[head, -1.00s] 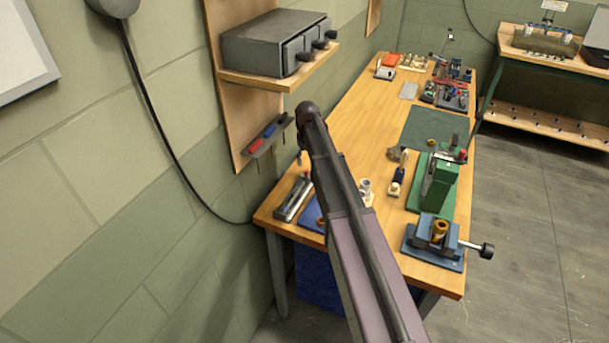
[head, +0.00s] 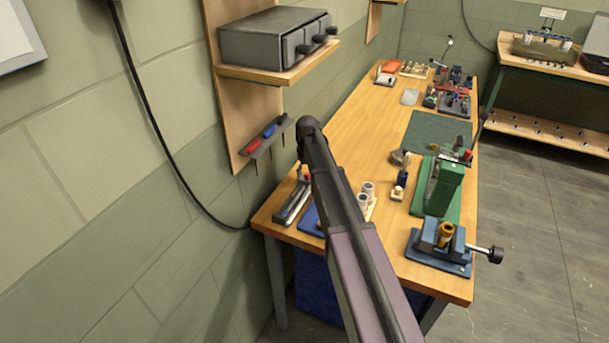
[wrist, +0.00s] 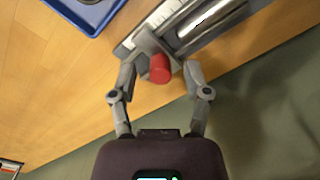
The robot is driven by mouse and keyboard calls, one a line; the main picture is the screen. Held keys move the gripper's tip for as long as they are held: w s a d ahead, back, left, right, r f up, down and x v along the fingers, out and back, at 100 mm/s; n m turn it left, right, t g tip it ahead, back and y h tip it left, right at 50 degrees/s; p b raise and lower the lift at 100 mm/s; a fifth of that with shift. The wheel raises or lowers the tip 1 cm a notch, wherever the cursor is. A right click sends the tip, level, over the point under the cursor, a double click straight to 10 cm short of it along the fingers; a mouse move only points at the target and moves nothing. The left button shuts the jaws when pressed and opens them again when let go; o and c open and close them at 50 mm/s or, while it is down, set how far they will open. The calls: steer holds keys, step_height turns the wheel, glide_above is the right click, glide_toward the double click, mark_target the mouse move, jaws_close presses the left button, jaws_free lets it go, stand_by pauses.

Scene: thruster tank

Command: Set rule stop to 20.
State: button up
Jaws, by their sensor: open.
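The rule fixture (head: 293,203) lies at the near left corner of the bench in the head view. In the wrist view, its pale rule strip (wrist: 127,48) runs beside a shiny metal bar (wrist: 212,22). A grey stop block with a red knob (wrist: 160,68) sits at the near end of the strip. My gripper (wrist: 159,72) is open, with one finger on each side of the red knob. I cannot tell whether the fingers touch it. The scale numbers are too small to read. In the head view my arm hides most of the gripper.
A blue tray (wrist: 75,12) lies close to the rule. In the head view, white cups (head: 364,200), a green press (head: 440,188) and a blue vise (head: 440,247) stand to the right. A tool rack (head: 263,140) and drawer shelf (head: 262,76) project from the wall above.

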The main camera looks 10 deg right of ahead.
jaws_close()
steer(key=shift+w+d, duration=0.45)
steer(key=shift+w, duration=0.25)
jaws_free()
steer(key=shift+s, duration=0.15)
steer(key=s+a+m, duration=0.1)
steer(key=s+m, duration=0.2)
steer(key=s, duration=2.7)
steer(key=shift+a, duration=0.35)
steer(key=shift+s, duration=0.1)
